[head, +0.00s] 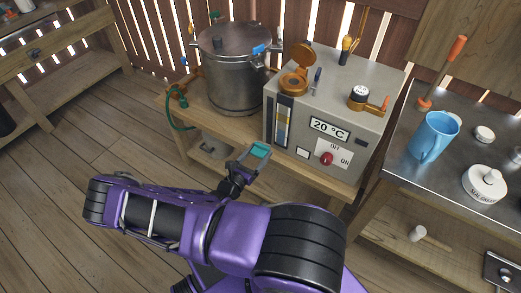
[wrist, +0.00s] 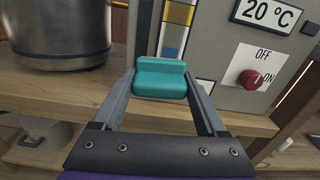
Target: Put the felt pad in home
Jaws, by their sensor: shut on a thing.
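My gripper (head: 249,160) is shut on a teal block, which I take to be the felt pad (head: 260,150). In the wrist view the pad (wrist: 161,78) sits between the two fingertips, with a raised back part and a rounded front part. The gripper holds it in front of the grey box with the 20 °C display, near the bench's front edge. Whether the pad touches the box I cannot tell. Nothing in view is marked as home.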

